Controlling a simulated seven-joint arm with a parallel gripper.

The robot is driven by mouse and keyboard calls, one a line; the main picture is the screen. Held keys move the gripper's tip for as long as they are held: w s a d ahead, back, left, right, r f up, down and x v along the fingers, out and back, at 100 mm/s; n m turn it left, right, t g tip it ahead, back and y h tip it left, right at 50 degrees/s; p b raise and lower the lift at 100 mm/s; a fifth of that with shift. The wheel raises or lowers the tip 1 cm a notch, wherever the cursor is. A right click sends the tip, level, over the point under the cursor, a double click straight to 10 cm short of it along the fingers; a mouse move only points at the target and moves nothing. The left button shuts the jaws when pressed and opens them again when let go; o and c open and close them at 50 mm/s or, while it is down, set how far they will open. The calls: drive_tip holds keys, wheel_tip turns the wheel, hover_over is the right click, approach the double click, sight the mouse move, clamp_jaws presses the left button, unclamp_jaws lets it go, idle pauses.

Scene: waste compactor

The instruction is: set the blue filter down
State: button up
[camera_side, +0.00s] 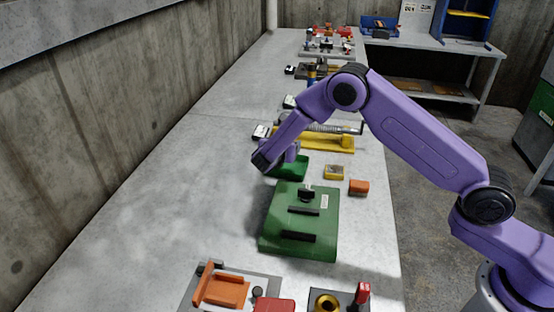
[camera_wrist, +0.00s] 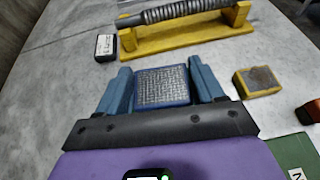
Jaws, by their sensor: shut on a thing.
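The blue filter (camera_wrist: 162,85) is a block with a blue frame and a grey mesh face. It sits between the two blue fingers of my gripper (camera_wrist: 161,78) in the wrist view, and the fingers are shut on it. In the side view my gripper (camera_side: 291,153) is low at the green tray-like part (camera_side: 297,169) behind the green machine (camera_side: 300,222). The filter cannot be made out in the side view, and its underside is hidden, so I cannot tell whether it touches anything.
A yellow filter-like block (camera_side: 334,172) and an orange block (camera_side: 358,187) lie to the right. A yellow stand with a spring (camera_side: 318,139) is behind. A small black-and-white box (camera_side: 261,132) stands at the left. The bench's left side (camera_side: 170,205) is clear.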

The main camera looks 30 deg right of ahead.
drive_tip(key=w+f, duration=0.1)
drive_tip(key=f, duration=0.1)
drive_tip(key=w+f, duration=0.2)
drive_tip(key=shift+w+a+f, duration=0.1)
drive_tip(key=shift+w+a, duration=0.1)
wheel_tip(320, 180, down, 3)
drive_tip(key=shift+s+f, duration=0.15)
drive_tip(key=o, duration=1.1)
drive_tip(key=shift+s+d, duration=0.1)
drive_tip(key=shift+d, duration=0.1)
drive_tip(key=shift+c, duration=0.2)
drive_tip(key=v, duration=1.2)
drive_tip(key=shift+a+r, duration=0.2)
drive_tip(key=shift+r, duration=0.05)
